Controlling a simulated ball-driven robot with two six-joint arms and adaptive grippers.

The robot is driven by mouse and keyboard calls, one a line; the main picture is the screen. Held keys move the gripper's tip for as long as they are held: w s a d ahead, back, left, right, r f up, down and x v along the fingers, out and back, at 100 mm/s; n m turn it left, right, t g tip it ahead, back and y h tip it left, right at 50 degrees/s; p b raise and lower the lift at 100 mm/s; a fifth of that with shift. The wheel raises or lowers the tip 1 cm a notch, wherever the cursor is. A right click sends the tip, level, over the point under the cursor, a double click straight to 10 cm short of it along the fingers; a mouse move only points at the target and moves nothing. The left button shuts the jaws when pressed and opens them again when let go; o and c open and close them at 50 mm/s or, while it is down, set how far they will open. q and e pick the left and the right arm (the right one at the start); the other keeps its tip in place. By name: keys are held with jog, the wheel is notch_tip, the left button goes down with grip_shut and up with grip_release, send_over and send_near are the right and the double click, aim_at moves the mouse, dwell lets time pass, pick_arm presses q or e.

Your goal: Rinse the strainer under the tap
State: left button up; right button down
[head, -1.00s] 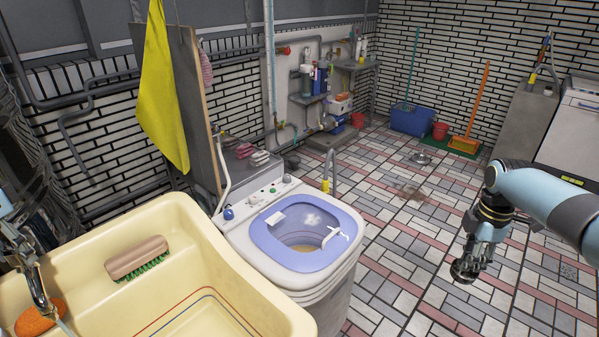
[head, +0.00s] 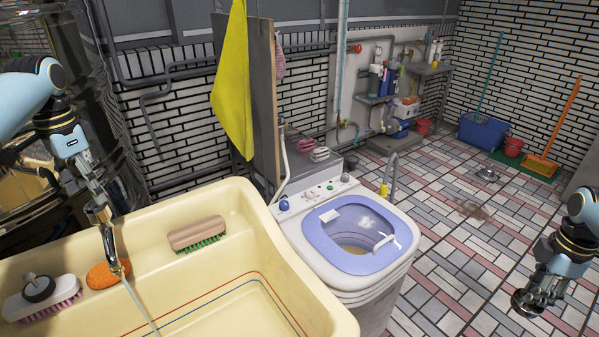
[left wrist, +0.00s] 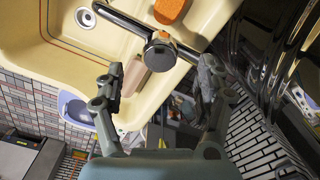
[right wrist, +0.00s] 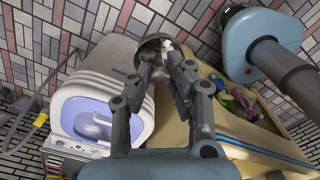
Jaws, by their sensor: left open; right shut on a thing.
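The chrome tap (head: 108,240) stands at the left of the cream sink (head: 240,215). A thin pale line runs from its end down over the basin; I cannot tell whether it is spout or water. My left gripper (head: 98,205) is at the tap head. In the left wrist view its open fingers (left wrist: 158,75) lie on either side of the round tap head (left wrist: 161,52); contact is unclear. My right gripper (right wrist: 165,62) is shut on a small round metal strainer (right wrist: 152,46), partly hidden by the fingers. In the head view the strainer (head: 525,304) looks dark, above the tiled floor.
A brown brush (head: 197,228), an orange sponge (head: 103,275) and a pink-bristled brush (head: 42,298) lie on the sink's ledge. A washing machine (head: 350,240) with an open top stands between the sink and my right gripper. The tiled floor (head: 450,240) is largely clear.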

jog(key=shift+r, duration=0.2)
notch_tip(320, 180, up, 7)
jog(key=p, duration=0.7)
jog(key=shift+f, duration=0.15)
pick_arm(q)
notch_tip(320, 180, up, 13)
